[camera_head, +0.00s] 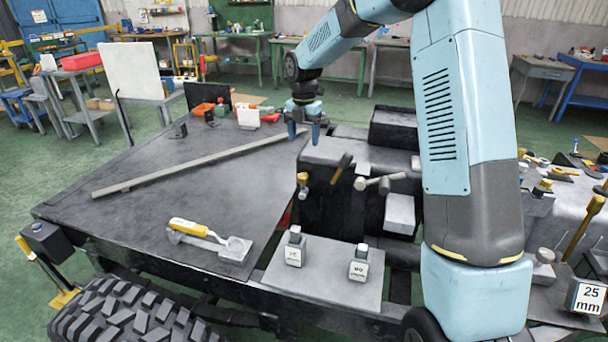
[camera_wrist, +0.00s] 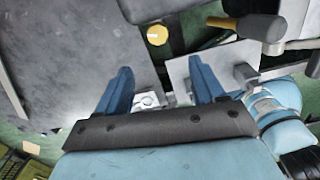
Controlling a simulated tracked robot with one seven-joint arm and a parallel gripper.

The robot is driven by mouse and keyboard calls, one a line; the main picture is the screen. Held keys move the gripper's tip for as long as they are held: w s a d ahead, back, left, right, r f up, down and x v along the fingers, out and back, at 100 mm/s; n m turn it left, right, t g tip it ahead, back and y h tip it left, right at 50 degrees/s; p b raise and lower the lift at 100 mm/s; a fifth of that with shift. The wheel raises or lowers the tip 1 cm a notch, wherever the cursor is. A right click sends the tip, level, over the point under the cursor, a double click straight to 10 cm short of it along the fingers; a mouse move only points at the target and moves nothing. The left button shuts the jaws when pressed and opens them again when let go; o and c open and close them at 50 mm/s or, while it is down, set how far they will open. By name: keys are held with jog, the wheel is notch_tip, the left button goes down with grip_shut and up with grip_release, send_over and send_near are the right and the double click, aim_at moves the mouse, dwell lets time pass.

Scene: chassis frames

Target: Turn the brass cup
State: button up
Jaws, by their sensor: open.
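A small brass-yellow round piece, which looks like the brass cup (camera_head: 303,177), sits at the near left edge of the dark block in the head view. A yellow round top, probably the same cup (camera_wrist: 157,35), shows in the wrist view beyond my fingertips, with a gap between. My gripper (camera_head: 303,133) hangs over the far left part of the dark block, pointing down. Its two blue fingers are spread and empty in the wrist view (camera_wrist: 159,66). The cup's lower part is hard to make out.
A dark-headed handle (camera_head: 341,168) and a grey cylinder (camera_head: 380,182) stick out right of the cup. A long grey bar (camera_head: 200,163) lies on the dark plate (camera_head: 130,215). Two small labelled blocks (camera_head: 294,254) (camera_head: 359,268) stand on a grey plate in front.

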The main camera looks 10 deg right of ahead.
aim_at(303, 175)
jog(key=f, duration=1.4)
jog(key=shift+w+a+f, duration=0.15)
jog(key=shift+w+f, duration=0.05)
jog(key=shift+c, duration=0.5)
jog(key=c, duration=1)
jog(key=shift+o, duration=0.2)
jog(key=shift+m, duration=1.4)
jog(key=o, duration=1.1)
jog(key=shift+c, duration=0.2)
